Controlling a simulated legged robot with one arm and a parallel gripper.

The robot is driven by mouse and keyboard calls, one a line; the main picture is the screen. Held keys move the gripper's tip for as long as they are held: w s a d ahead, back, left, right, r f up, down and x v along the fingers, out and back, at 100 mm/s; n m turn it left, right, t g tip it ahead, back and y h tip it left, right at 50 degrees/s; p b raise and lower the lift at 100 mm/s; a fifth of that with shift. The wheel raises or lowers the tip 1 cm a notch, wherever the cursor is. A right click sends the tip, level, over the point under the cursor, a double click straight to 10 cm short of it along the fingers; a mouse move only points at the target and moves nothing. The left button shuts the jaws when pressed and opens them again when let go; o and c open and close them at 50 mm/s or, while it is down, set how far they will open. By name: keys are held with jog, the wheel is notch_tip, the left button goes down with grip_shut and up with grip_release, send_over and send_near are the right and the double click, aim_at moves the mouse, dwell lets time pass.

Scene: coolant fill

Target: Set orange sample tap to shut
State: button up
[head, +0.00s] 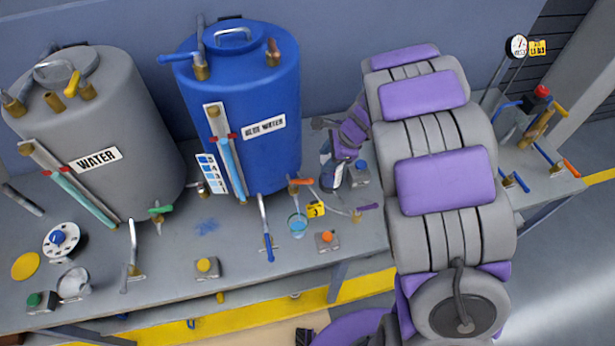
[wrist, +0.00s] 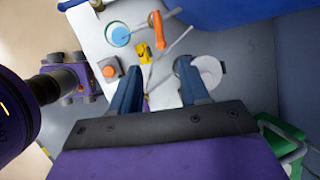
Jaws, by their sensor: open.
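The orange sample tap (head: 303,181) is a lever on a brass body low at the front of the blue tank (head: 262,110). In the head view its handle points right, level with the bench. In the wrist view the orange handle (wrist: 158,30) lies ahead of the fingers, pointing down the picture from its brass body. My gripper (head: 336,176) is to the right of the tap, apart from it. In the wrist view my gripper (wrist: 156,78) is open, with nothing between its two blue-grey fingers. My arm partly hides the bench right of the tap.
A beaker of blue liquid (head: 297,225) stands below the tap, beside a yellow number tag (head: 316,209). An orange button box (head: 327,240) and a purple-handled valve (head: 366,207) are close by. A blue-handled lever (head: 267,240) stands left. The grey water tank (head: 105,130) is farther left.

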aim_at(305, 180)
jog(key=b+x, duration=0.1)
jog(key=x, duration=1.3)
grip_shut()
